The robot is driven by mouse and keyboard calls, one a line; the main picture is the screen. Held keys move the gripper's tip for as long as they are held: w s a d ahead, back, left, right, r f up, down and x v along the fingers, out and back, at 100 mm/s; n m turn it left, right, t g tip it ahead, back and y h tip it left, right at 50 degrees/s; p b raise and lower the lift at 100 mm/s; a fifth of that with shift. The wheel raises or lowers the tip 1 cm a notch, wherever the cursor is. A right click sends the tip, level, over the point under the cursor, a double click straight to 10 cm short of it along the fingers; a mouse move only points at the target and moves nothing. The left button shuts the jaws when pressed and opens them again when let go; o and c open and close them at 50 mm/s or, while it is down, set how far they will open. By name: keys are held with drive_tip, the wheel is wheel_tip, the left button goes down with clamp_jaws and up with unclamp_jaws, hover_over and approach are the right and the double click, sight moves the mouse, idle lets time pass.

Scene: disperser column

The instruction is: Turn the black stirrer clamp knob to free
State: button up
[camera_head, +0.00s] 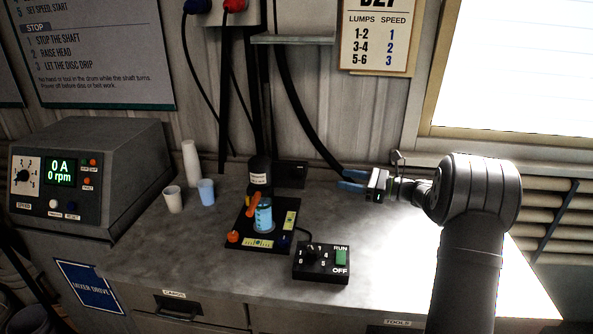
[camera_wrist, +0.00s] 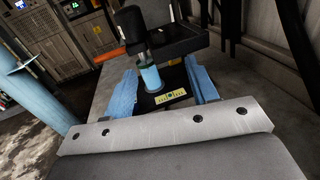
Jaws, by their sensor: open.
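A small stirrer stand has a black base plate (camera_head: 258,243) and an upright black head (camera_head: 260,172), also in the wrist view (camera_wrist: 129,22).
A black switch box (camera_head: 321,264) marked RUN and OFF sits in front right of the stand. A grey control unit (camera_head: 85,180) reading 0 rpm stands at left. Cups (camera_head: 190,165) stand behind left. Dark cables hang behind the stand. The bench at right is clear.

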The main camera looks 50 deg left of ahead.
sight(296, 167)
drive_tip(key=x, duration=1.6)
drive_tip(key=shift+a, duration=0.15)
drive_tip(key=c, duration=1)
drive_tip(key=shift+f+n+g+h, duration=0.1)
drive_tip(key=shift+n+g+h, duration=0.2)
drive_tip(key=shift+n+g, duration=0.15)
drive_tip(key=shift+n+g+h, duration=0.85)
drive_tip(key=shift+g+h, duration=0.05)
drive_tip(key=shift+g, duration=0.25)
drive_tip(key=shift+n+g+h, duration=1.5)
drive_tip(key=shift+n+h, duration=0.1)
drive_tip(key=shift+h, duration=0.7)
drive_tip(key=shift+s, duration=0.1)
